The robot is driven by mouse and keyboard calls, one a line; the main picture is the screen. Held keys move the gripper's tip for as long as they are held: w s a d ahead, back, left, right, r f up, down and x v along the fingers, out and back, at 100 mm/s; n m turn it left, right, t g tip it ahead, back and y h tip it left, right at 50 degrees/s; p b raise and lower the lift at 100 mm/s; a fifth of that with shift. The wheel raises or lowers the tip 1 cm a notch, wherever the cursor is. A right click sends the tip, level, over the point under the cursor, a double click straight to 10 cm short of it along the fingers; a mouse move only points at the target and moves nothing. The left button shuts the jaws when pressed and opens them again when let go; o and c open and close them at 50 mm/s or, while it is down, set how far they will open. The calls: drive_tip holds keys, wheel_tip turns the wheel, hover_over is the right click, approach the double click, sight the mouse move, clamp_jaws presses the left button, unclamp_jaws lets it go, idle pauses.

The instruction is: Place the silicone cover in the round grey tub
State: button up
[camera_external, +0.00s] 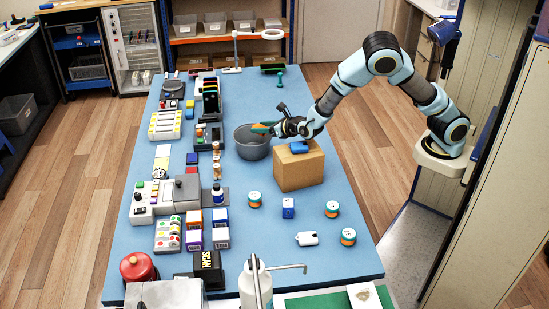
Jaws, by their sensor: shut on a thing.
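The round grey tub (252,149) stands on the blue table left of a cardboard box. My gripper (277,129) reaches in from the right, above the tub's right rim. It is shut on a flat orange and green piece (262,128), which appears to be the silicone cover. The piece sticks out to the left over the tub's opening, at or a little above the rim; whether it touches the rim cannot be told. The fingertips are small and dark here, and the tub's inside is partly hidden.
The cardboard box (299,169) with a blue item (298,147) on top stands close under my arm. Racks and devices crowd the table's left side.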

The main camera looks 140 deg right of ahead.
drive_tip(key=shift+f, duration=0.1)
drive_tip(key=shift+f+b, duration=0.3)
drive_tip(key=shift+b, duration=0.2)
drive_tip(key=shift+f+b, duration=0.3)
drive_tip(key=shift+b, duration=0.15)
drive_tip(key=o, duration=1.3)
drive_tip(key=shift+a+f, duration=0.1)
